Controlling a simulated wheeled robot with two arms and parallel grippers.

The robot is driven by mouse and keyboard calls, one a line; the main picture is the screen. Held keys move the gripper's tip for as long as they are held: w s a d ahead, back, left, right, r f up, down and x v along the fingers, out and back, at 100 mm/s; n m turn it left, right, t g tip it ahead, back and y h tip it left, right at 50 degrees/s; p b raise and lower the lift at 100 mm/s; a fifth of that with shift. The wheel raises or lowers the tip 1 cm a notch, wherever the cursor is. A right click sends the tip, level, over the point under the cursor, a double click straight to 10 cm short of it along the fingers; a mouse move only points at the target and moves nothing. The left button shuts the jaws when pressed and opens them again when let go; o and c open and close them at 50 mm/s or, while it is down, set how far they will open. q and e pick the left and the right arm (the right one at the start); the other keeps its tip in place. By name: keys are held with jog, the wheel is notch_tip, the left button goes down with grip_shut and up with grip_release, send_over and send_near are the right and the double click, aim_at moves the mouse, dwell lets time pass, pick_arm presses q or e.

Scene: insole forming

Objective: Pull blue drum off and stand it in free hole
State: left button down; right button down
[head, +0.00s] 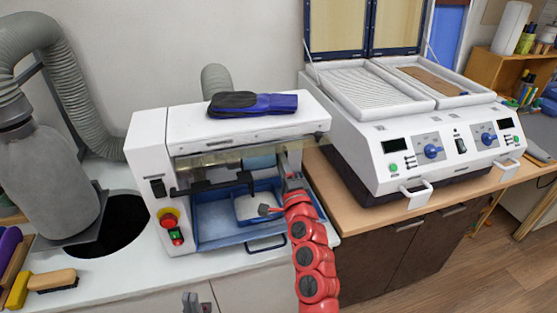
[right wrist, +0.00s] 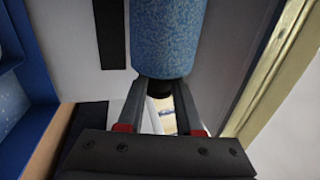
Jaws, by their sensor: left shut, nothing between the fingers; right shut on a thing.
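The blue drum (head: 260,162) lies sideways inside the white grinding machine (head: 232,132), under its clear guard. Its speckled blue surface fills the top middle of the right wrist view (right wrist: 168,38). My right gripper (head: 284,172) reaches into the machine from the right and is shut at the drum's dark end; its two fingers also show in the right wrist view (right wrist: 160,88). Whether the drum is still on its shaft cannot be told. My left gripper (head: 195,300) is shut and empty at the bottom edge, in front of the bench. I cannot make out a drum rack with a free hole.
A blue tray (head: 211,222) sits in the machine below the drum. A blue and black insole (head: 252,103) lies on top. A heating press (head: 440,145) stands at right, a grey hose (head: 75,90) and a dark round opening (head: 118,228) at left. Brushes (head: 52,281) lie front left.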

jog(key=shift+w+d+b, duration=0.3)
jog(key=shift+d+b, duration=0.15)
jog(key=shift+d, duration=0.4)
jog(key=shift+w+d+b, duration=0.25)
jog(key=shift+d+b, duration=0.25)
jog(key=shift+d, duration=0.35)
jog(key=shift+w+d+b, duration=0.3)
jog(key=shift+d+b, duration=0.15)
jog(key=shift+d, duration=0.4)
jog(key=s+d, duration=0.2)
jog(key=s, duration=0.5)
jog(key=s+d, duration=0.2)
jog(key=s, duration=0.5)
jog(key=shift+s+d, duration=0.2)
jog(key=shift+d, duration=0.1)
